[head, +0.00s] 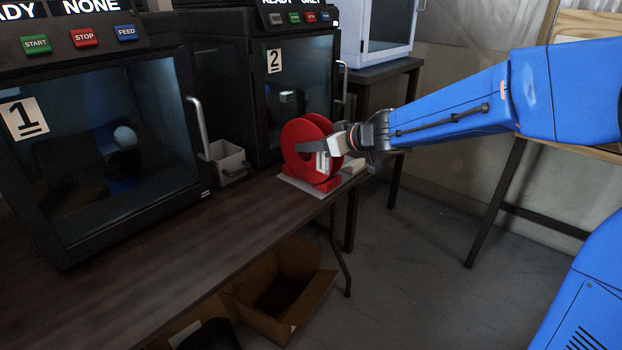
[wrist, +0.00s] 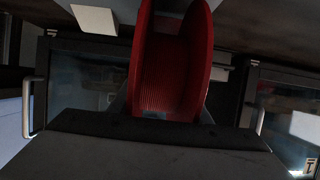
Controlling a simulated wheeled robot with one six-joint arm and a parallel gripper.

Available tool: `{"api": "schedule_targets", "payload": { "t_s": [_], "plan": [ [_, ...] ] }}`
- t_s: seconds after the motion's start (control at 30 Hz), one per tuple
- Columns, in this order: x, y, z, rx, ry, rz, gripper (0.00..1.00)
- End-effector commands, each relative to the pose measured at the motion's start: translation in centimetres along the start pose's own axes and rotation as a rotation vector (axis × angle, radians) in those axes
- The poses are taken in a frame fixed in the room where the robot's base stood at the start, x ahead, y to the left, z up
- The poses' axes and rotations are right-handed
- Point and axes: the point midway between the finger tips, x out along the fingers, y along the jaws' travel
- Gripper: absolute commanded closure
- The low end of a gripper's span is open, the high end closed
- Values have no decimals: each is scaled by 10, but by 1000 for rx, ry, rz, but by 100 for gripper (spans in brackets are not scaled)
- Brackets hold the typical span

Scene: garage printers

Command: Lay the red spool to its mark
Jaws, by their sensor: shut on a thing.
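The red spool (head: 300,140) stands upright on its rim at the far right end of the brown table. A red base (head: 310,182) shows under it, on a thin pale plate (head: 290,184). My gripper (head: 328,158) reaches in from the right and is shut on the spool. In the wrist view the red spool (wrist: 172,65) fills the upper middle, with red filament between its two flanges. The gripper's dark body (wrist: 150,145) covers the lower part. I cannot tell whether the spool bears on the red base. No separate mark is clearly visible.
Printer 1 (head: 100,140) and printer 2 (head: 290,100) line the back of the table (head: 150,250). A small grey bin (head: 230,160) stands between them. A pale block (head: 352,165) lies beside the spool. An open cardboard box (head: 285,290) is below. The table front is clear.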

Motion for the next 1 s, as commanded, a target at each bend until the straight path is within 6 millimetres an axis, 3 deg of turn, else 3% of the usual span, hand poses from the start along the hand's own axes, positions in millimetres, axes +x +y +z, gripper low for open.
{"api": "schedule_targets", "payload": {
  "t_s": [0.27,0.3,0.37,0.77,1.0],
  "plan": [
    [1,0,2,-1,0,0,86],
    [1,0,2,-1,0,0,49],
    [1,0,2,-1,0,0,35],
    [-4,0,2,0,1,1,34],
    [-39,1,2,-1,1,3,34]
  ]
}}
